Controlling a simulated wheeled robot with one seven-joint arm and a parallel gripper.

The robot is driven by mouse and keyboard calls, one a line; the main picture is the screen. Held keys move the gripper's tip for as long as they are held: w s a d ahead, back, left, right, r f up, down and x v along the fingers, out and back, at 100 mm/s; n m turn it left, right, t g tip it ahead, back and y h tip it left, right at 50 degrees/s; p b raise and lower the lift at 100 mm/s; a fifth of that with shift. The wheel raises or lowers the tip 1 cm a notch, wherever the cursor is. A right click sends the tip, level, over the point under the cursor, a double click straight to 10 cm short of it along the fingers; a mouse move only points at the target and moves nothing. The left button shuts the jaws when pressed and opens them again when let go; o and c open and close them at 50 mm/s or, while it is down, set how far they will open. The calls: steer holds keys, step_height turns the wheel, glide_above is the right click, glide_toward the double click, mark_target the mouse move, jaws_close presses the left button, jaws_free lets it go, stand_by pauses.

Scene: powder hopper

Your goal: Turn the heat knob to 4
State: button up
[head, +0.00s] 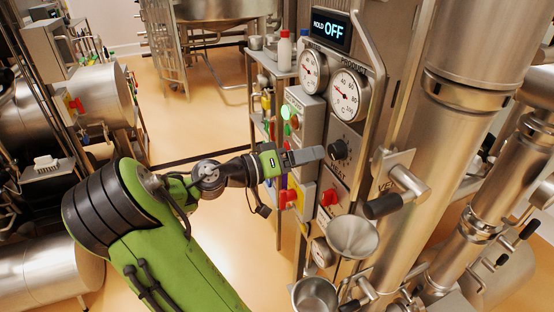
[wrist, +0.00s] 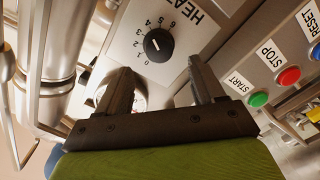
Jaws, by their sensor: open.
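The heat knob (head: 338,149) is a black round knob on a grey panel. In the wrist view the heat knob (wrist: 158,45) sits on a white plate with numbers from 0 to 6 around its side and the letters HEA beside it. A small light mark shows on the knob, but I cannot tell surely which number it points to. My gripper (head: 312,156) is just left of the knob in the head view. In the wrist view my gripper (wrist: 159,70) is open and empty, with its fingers apart on either side below the knob, not closed on it.
Red STOP (wrist: 288,75) and green START (wrist: 258,99) buttons are right of my gripper in the wrist view. A red switch (head: 330,197) lies below the knob. A black-ended handle (head: 383,205) and a metal funnel (head: 352,237) stick out at right.

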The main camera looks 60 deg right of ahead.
steer(key=p+v, duration=0.1)
steer(key=v, duration=0.9)
steer(key=shift+s, duration=0.15)
